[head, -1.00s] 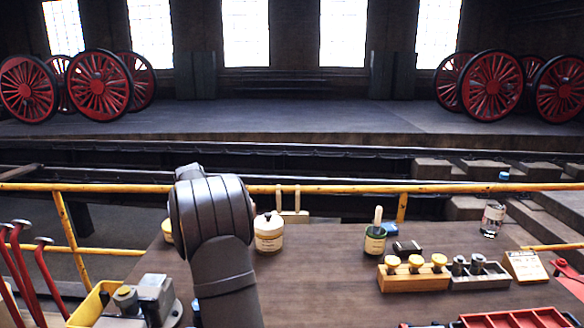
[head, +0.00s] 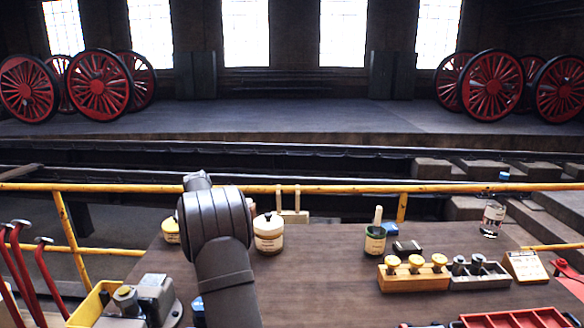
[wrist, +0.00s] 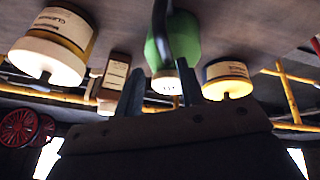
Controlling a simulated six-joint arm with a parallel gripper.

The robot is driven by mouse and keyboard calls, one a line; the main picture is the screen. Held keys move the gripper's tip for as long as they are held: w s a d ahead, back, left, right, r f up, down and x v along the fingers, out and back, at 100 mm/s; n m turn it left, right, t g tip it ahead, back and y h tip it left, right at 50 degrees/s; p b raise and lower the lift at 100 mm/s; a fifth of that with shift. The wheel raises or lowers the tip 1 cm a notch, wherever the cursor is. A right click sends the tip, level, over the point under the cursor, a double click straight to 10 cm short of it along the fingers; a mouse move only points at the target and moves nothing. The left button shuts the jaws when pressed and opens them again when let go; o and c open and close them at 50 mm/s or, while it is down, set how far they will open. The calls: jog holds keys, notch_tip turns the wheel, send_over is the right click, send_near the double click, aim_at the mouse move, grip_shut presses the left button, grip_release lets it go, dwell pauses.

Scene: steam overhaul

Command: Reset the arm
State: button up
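My gripper (wrist: 160,86) shows in the wrist view with its two dark fingers apart. I see nothing held between them. Beyond the fingers is a green container (wrist: 174,40) with a dark curved part across it; it looks apart from the fingers, though the depth is hard to judge. The wrist view is upside down, with the bench top along the upper edge. In the head view my arm's dark rounded joint stands over the left part of the bench and hides the gripper.
On the bench (head: 320,285) stand a cream jar (head: 268,235), a green pot with a brush (head: 375,240), a wooden block with yellow knobs (head: 413,277), a clear bottle (head: 492,220) and a red tray (head: 515,319). A yellow rail (head: 340,188) runs behind. The bench middle is clear.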

notch_tip(320, 180, up, 6)
jog(key=shift+f, duration=0.15)
jog(key=s+a+r+n, duration=0.15)
jog(key=s+r, duration=0.25)
jog(key=s, duration=0.6)
jog(key=s+a+r+n, duration=0.1)
jog(key=s+a+r, duration=0.25)
jog(key=s, duration=0.65)
jog(key=s+d+n, duration=0.1)
jog(key=s+d, duration=0.2)
jog(key=s, duration=0.9)
jog(key=s+d+n+g+y, duration=0.1)
jog(key=s+d, duration=0.3)
jog(key=s, duration=0.9)
jog(key=shift+s, duration=0.2)
